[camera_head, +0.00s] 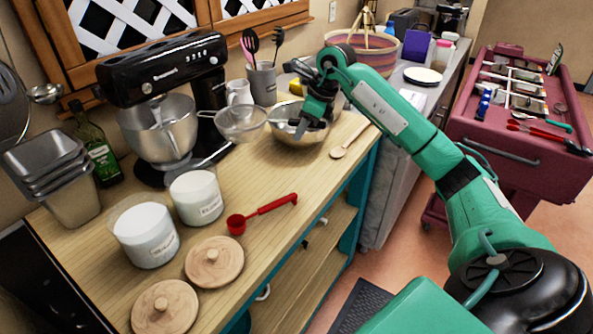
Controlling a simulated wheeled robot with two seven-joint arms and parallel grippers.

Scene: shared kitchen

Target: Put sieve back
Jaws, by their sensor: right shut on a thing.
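The sieve (240,124) has a round mesh bowl and a thin handle pointing right. It shows above the wooden counter, between the stand mixer and a metal bowl (287,137). My right gripper (302,124) is shut on the sieve's handle, in front of or over the metal bowl, and hides part of that bowl. I cannot tell the exact height of the sieve above the counter. My left gripper is not in view.
The black stand mixer (165,68) stands left of the sieve, with a utensil crock (262,82) and white jug (239,93) behind. Two white canisters (146,236), wooden lids (214,261) and a red scoop (237,223) occupy the front counter. A wooden spoon (340,151) lies right.

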